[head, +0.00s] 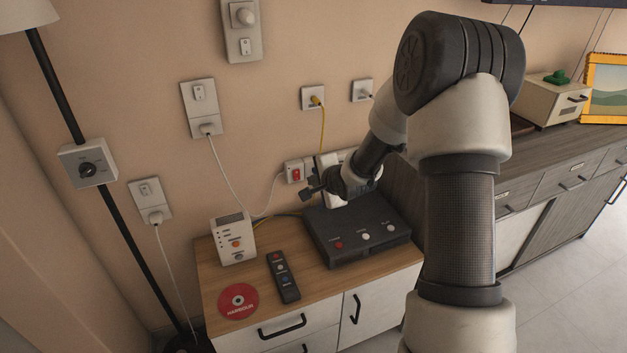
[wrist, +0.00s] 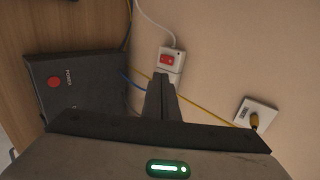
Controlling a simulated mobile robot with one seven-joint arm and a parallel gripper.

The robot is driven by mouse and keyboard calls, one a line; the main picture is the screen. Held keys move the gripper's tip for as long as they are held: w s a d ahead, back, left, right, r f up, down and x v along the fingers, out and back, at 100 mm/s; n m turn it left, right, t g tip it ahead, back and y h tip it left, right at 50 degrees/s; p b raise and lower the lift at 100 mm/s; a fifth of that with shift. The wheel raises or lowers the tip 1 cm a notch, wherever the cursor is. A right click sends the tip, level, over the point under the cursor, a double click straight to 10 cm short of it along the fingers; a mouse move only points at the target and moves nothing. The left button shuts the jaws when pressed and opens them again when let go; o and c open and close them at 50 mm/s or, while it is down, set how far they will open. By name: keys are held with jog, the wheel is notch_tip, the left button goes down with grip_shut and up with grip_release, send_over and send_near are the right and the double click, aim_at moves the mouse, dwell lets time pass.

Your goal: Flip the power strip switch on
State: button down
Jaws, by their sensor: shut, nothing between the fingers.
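The power strip (head: 294,171) is white and mounted on the wall above the wooden cabinet, with a red rocker switch (head: 296,174) at its left end. My arm and gripper hide part of the strip in the head view. In the wrist view the red switch (wrist: 167,60) shows on the end of the strip (wrist: 177,54), just beyond my fingertips. My gripper (head: 306,193) is shut and empty, close to the strip near the switch; its fingers also show in the wrist view (wrist: 160,80). I cannot tell whether the fingertips touch the strip, or which way the rocker is tilted.
A black box with buttons (head: 352,238) sits on the cabinet top (head: 213,287) below my gripper. A white router-like device (head: 233,240), a remote (head: 283,277) and a red disc (head: 238,301) lie to its left. A yellow cable (head: 322,130) and a white cord (head: 227,168) hang nearby.

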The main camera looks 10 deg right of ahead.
jog(key=shift+w+r+g+h+b, duration=0.15)
jog(key=shift+w+g+b, duration=0.15)
jog(key=shift+g+b, duration=0.25)
jog(key=shift+w+g+h+b, duration=0.15)
jog(key=shift+w+g+b, duration=0.15)
jog(key=shift+g, duration=0.35)
jog(key=b, duration=0.3)
send_near(298, 180)
notch_tip(298, 180, down, 4)
jog(key=shift+w+a, duration=0.2)
jog(key=shift+w, duration=0.7)
jog(key=shift+w+a, duration=0.2)
jog(key=shift+w, duration=0.7)
